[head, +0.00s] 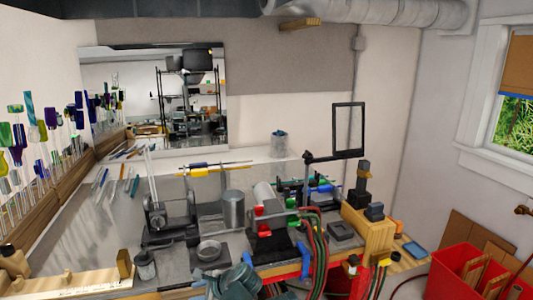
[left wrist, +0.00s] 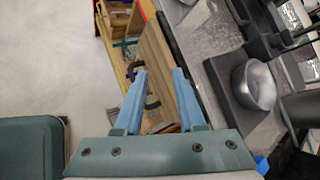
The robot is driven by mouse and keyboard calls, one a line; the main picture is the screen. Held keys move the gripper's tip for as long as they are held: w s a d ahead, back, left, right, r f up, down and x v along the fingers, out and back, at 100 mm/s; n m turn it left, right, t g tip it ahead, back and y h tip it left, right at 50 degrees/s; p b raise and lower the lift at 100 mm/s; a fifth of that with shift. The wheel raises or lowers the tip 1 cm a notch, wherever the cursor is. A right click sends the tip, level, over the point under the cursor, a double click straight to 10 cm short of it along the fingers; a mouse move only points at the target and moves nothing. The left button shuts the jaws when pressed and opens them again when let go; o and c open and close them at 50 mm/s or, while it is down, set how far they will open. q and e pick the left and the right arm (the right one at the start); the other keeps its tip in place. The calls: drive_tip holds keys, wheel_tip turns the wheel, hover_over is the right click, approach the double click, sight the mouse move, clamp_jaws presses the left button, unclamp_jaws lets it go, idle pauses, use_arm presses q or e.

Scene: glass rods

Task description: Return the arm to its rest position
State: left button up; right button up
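My left gripper (left wrist: 160,73) shows in the left wrist view with its two light blue fingers apart and nothing between them. Beyond the fingers are the wooden front edge of the workbench (left wrist: 158,60) and things below it. A shiny metal bowl (left wrist: 258,85) is to the right of the fingers, apart from them. My right gripper is in neither view.
The bench holds a metal can (head: 233,210), a dark stand (head: 170,215), a torch with red and green knobs (head: 268,222) and a wooden block (head: 368,235). Hoses (head: 321,250) hang over the front edge. Red bins (head: 460,270) stand at right. Coloured glass rods line the left wall.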

use_arm(q)
drive_tip(key=s+d+f+n+g+h, duration=0.35)
drive_tip(key=s+f+n+h, duration=0.65)
drive_tip(key=n, duration=0.6)
drive_tip(key=s+d+r+m+g+y, duration=0.1)
drive_tip(key=s+d+r+m+y, duration=0.1)
drive_tip(key=s+d, duration=0.4)
drive_tip(key=d+m, duration=0.1)
drive_tip(key=d, duration=0.3)
drive_tip(key=shift+s+d, duration=0.3)
drive_tip(key=shift+d, duration=0.1)
